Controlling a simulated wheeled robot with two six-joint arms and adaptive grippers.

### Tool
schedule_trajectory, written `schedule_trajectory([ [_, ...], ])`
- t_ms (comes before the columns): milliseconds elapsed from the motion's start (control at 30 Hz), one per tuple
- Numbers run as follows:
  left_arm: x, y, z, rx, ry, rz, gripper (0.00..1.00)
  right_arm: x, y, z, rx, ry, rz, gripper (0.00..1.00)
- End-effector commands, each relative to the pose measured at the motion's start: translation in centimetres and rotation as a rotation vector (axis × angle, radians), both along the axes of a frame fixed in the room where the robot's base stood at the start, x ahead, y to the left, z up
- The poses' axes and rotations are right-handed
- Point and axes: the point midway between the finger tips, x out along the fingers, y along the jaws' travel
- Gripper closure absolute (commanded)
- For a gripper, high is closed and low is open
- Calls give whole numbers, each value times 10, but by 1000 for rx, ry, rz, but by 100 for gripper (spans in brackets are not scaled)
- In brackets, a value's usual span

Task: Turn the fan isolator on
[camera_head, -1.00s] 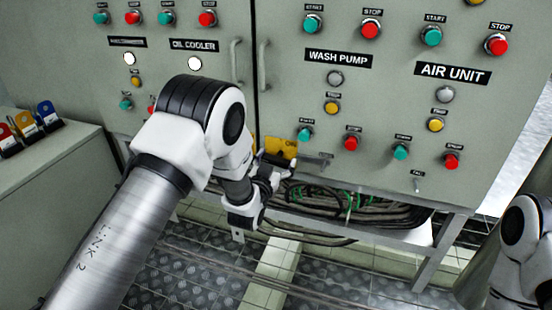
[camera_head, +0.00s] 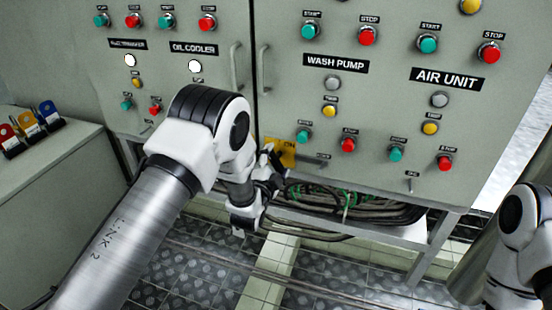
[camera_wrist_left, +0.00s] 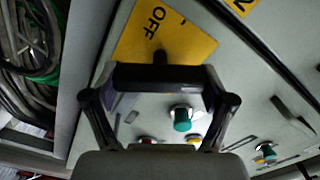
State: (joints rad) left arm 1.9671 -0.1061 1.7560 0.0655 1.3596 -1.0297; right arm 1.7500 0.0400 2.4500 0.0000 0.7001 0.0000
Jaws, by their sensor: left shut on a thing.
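The fan isolator's yellow plate (camera_head: 284,152) is on the lower edge of the grey cabinet, left of the wash pump buttons. In the left wrist view the yellow plate (camera_wrist_left: 180,42) reads OFF, and a small dark part (camera_wrist_left: 160,57) of the isolator shows above the fingertips. My left gripper (camera_head: 271,166) is at the plate, in front of its left side. In the left wrist view the left gripper (camera_wrist_left: 160,76) is shut on the isolator handle, which is mostly hidden by the fingers. My right gripper is out of view.
Green start buttons (camera_head: 303,136) and red stop buttons (camera_head: 348,144) sit close to the right of the isolator. A vertical door handle (camera_head: 263,70) is above. Cables (camera_head: 350,205) hang below the cabinet. A side box (camera_head: 50,170) stands at the left.

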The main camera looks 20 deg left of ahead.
Motion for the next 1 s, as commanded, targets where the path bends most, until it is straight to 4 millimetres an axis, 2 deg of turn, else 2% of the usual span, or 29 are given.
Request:
schedule_trajectory([
  [500,0,-1,-2,413,-13,0,52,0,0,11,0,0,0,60],
  [1000,0,-1,-3,531,-17,0,52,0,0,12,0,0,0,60],
])
